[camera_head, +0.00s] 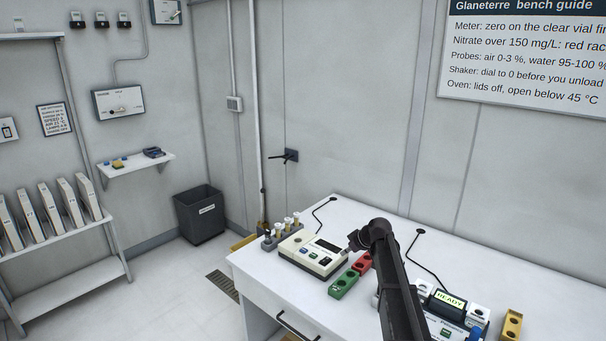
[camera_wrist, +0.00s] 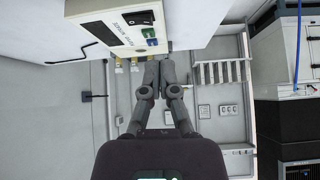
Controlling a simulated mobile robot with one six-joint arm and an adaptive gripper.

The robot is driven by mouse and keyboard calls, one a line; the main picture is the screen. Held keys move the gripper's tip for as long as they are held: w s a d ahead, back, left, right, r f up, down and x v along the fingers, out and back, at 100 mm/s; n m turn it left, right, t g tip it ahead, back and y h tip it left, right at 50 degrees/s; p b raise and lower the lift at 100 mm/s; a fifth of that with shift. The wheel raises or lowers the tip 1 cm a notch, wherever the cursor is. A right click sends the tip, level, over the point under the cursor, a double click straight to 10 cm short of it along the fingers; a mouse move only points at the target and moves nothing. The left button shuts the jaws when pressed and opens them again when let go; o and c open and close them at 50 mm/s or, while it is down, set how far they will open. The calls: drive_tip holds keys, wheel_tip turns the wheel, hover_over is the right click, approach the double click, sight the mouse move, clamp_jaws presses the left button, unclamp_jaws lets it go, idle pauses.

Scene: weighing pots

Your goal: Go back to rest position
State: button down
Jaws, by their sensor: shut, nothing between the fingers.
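My gripper (camera_head: 354,240) is at the end of my dark arm, over the white bench (camera_head: 300,302), next to the right end of a beige meter (camera_head: 297,252). The gripper also shows in the wrist view (camera_wrist: 159,72), with its fingers together and empty. The meter, with a dark display and blue and green buttons, appears large and turned at the upper left of the wrist view (camera_wrist: 100,22). I cannot tell the exact gap between fingertips and meter.
A green block (camera_head: 343,285) and a red block (camera_head: 363,261) stand near the gripper. A device reading READY (camera_head: 449,299) and a yellow block (camera_head: 512,325) are at the right. A dark bin (camera_head: 200,215) stands on the floor.

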drive_tip(key=s+f+m+g+h, duration=0.1)
drive_tip(key=s+m+h, duration=0.1)
drive_tip(key=s, duration=1)
drive_tip(key=s+a+f+m+g+h, duration=0.1)
drive_tip(key=s+m+g, duration=0.1)
drive_tip(key=s, duration=0.9)
drive_tip(key=s+f+m+g+h, duration=0.2)
drive_tip(key=s+m, duration=0.2)
drive_tip(key=s, duration=0.8)
drive_tip(key=shift+s+a+m+h, duration=0.15)
drive_tip(key=shift+s+m+h, duration=0.15)
drive_tip(key=shift+s, duration=0.05)
